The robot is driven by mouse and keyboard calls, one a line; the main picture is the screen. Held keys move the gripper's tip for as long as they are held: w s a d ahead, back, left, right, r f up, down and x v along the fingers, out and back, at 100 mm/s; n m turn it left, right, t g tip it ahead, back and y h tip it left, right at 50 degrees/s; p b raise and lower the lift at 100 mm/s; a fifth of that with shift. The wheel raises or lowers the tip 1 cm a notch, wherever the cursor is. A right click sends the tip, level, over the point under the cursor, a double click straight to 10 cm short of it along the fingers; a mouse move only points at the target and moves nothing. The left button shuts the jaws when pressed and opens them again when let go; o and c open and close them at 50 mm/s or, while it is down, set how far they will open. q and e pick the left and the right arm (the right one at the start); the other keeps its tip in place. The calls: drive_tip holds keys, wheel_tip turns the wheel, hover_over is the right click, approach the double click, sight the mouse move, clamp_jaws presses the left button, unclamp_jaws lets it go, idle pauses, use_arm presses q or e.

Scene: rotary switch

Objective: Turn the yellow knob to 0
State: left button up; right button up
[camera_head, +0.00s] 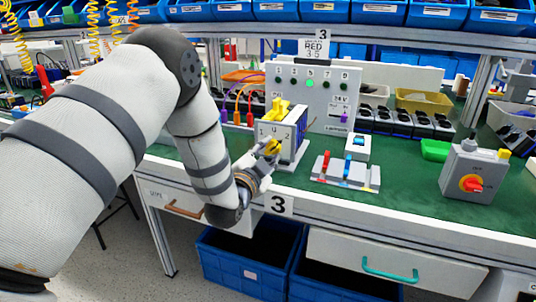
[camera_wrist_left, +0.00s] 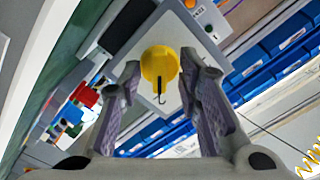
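The yellow knob (camera_head: 270,146) sits on the front of a grey-white switch box (camera_head: 291,135) on the green bench, under a label with 1, 0 and 2. In the left wrist view the knob (camera_wrist_left: 160,68) faces me, with a dark pointer line on it, on a pale square plate. My left gripper (camera_head: 262,158) is at the knob. In the left wrist view its fingers (camera_wrist_left: 160,75) stand on both sides of the knob, very close to it; I cannot tell whether they touch it. My right gripper is not in view.
A panel with lit green lamp (camera_head: 310,84) stands behind the switch box. To the right are a block with red and blue levers (camera_head: 345,172) and a grey box with a red knob (camera_head: 472,183). Blue bins (camera_head: 245,262) stand below the bench.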

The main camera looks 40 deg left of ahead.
use_arm(q)
clamp_jaws()
drive_tip(key=shift+n, duration=0.3)
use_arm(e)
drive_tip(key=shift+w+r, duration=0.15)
use_arm(q)
drive_tip(key=n+p, duration=0.1)
drive_tip(key=n, duration=0.2)
drive_tip(key=shift+r+n+p, duration=0.1)
drive_tip(key=shift+n+p, duration=0.25)
drive_tip(key=shift+n, duration=0.05)
drive_tip(key=shift+n+p, duration=0.5)
drive_tip(key=shift+n, duration=1.6)
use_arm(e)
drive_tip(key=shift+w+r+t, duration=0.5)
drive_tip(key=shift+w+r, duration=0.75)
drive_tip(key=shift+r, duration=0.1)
use_arm(q)
drive_tip(key=shift+f, duration=0.2)
drive_tip(key=shift+o, duration=0.6)
unclamp_jaws()
